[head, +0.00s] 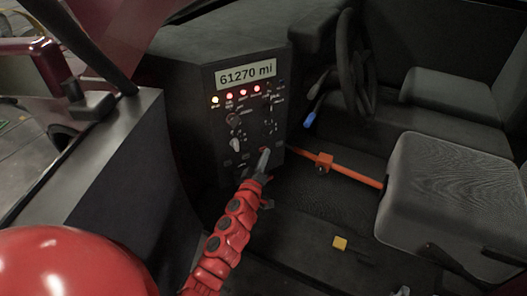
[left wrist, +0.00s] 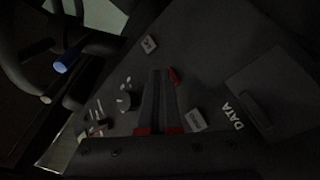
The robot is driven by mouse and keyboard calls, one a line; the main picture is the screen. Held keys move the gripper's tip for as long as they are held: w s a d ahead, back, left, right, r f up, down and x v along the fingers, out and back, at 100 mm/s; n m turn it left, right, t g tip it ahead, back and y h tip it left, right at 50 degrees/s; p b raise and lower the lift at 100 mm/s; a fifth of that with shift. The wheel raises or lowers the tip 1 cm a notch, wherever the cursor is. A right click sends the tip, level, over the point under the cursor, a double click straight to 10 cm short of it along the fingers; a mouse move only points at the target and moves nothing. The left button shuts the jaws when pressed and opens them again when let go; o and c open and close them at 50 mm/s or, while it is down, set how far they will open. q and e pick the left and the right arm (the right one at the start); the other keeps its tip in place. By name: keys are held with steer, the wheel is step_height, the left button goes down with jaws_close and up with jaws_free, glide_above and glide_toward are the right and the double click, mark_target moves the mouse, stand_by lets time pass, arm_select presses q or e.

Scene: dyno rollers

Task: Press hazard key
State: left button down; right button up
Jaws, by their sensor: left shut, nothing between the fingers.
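The dark control panel (head: 250,110) carries a mileage display, lamps, knobs and small keys. A small red key (head: 264,149), which looks like the hazard key, sits low on the panel; its label cannot be read. In the left wrist view the red key (left wrist: 174,75) shows at the fingertips, partly hidden behind them. My left gripper (head: 265,155) is shut and empty, its tips right at the red key. In the left wrist view the gripper (left wrist: 163,73) points at the panel face. I cannot tell whether it touches the key. My right gripper is not in view.
Grey keys (left wrist: 149,44) and (left wrist: 196,121) flank the red one. A steering wheel (head: 357,65), a blue-tipped lever (head: 310,119), an orange bar (head: 350,172) and a seat (head: 440,190) stand to the right. A yellow block (head: 340,243) lies on the floor.

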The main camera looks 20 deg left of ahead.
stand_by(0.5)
arm_select(q)
steer(key=shift+s+d, duration=0.25)
steer(key=shift+d, duration=0.1)
steer(key=shift+s+d, duration=0.1)
steer(key=s+d, duration=0.1)
steer(key=d, duration=0.1)
steer(key=s+d+b, duration=0.1)
steer(key=s+d, duration=0.1)
steer(key=shift+s+d, duration=0.3)
stand_by(0.4)
